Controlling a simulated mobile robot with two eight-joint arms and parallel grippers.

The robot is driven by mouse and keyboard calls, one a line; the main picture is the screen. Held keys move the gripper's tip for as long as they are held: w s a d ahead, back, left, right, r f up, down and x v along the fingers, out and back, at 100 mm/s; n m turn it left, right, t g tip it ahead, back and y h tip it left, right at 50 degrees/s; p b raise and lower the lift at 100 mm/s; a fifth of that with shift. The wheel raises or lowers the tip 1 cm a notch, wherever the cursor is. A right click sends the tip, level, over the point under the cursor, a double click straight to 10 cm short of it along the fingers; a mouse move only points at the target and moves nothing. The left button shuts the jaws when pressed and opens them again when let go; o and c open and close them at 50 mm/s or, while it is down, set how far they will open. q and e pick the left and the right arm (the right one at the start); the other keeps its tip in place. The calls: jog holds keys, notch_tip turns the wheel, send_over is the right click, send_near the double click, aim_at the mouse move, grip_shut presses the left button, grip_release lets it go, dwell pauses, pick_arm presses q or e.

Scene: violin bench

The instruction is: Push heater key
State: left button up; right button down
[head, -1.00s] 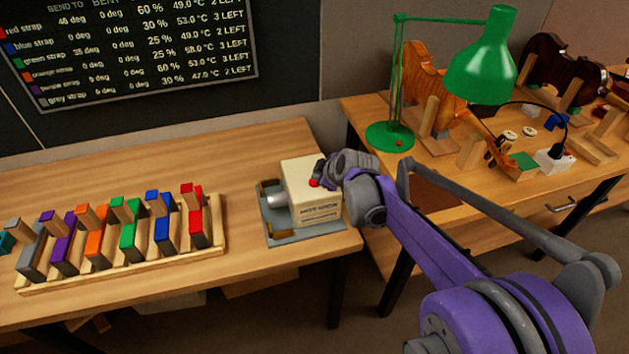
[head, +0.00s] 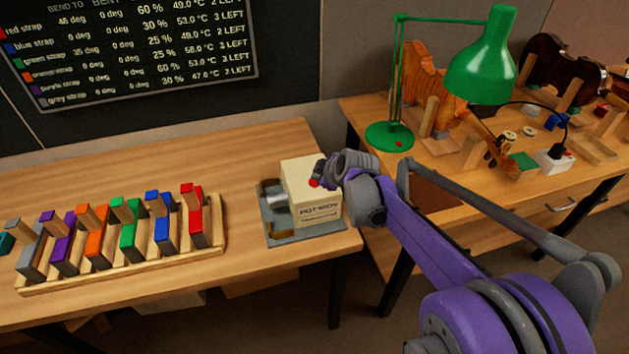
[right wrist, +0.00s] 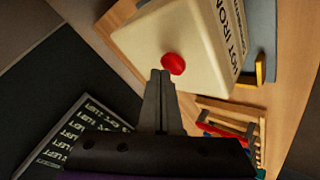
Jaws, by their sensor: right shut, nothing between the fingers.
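The heater is a cream box labelled HOT IRON (head: 318,202) on a grey base plate (head: 299,236) near the right end of the bench. A metal cylinder (head: 281,200) sticks out of its left side. A red key (head: 313,183) sits on its top; it also shows in the right wrist view (right wrist: 173,64). My right gripper (head: 322,170) is shut and empty, its fingertips (right wrist: 161,75) right at the key's edge. I cannot tell whether they touch it. My left gripper is not in view.
A wooden rack (head: 125,270) with several coloured strap blocks stands on the left of the bench. A green lamp (head: 482,70) and violin parts stand on the right table (head: 430,165). The bench between rack and heater is clear.

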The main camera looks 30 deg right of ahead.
jog(key=shift+f, duration=0.1)
jog(key=shift+f, duration=0.4)
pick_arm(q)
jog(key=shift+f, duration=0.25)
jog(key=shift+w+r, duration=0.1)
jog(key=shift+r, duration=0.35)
pick_arm(e)
jog(key=shift+r, duration=0.45)
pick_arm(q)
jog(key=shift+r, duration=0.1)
pick_arm(e)
jog(key=shift+r, duration=0.15)
jog(key=shift+r+p, duration=2.1)
jog(key=shift+r, duration=0.85)
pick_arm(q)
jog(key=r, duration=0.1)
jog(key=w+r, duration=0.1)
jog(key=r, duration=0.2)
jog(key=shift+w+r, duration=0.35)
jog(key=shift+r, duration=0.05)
pick_arm(e)
jog(key=shift+f, duration=0.1)
